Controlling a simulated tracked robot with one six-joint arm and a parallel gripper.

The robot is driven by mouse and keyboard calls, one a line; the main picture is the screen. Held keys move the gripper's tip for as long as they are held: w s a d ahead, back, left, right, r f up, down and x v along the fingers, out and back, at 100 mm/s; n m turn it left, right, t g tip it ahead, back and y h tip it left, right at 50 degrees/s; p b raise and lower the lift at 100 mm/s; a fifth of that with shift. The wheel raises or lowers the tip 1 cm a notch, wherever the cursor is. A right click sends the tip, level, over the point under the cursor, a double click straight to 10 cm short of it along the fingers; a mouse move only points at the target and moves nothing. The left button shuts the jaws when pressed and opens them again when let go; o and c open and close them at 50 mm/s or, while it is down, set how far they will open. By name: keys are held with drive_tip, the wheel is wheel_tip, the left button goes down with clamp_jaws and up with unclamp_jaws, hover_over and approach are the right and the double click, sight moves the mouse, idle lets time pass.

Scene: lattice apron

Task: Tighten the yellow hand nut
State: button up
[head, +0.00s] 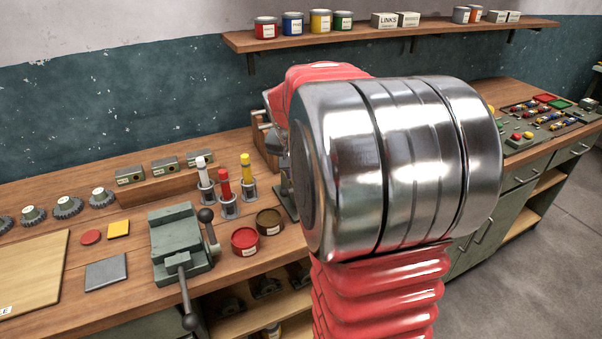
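No yellow hand nut can be made out for certain. A yellow-topped upright piece (246,170) stands in a grey holder on the bench, beside a red one (224,184) and a white one (203,172); I cannot tell if it is a nut. My large metal and red arm fills the middle and right of the head view. It hides part of the bench behind it, including most of a grey and wooden fixture (264,150). My gripper cannot be made out; the arm blocks that area.
A green vise (176,242) with a long handle stands at the bench front. Red (244,241) and dark (269,222) tins are right of it. A wall shelf (390,31) holds cans and boxes.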

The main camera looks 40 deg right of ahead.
drive_tip(key=v, duration=1.3)
drive_tip(key=shift+a+r, duration=0.2)
drive_tip(key=shift+r, duration=0.1)
drive_tip(key=shift+s, duration=0.15)
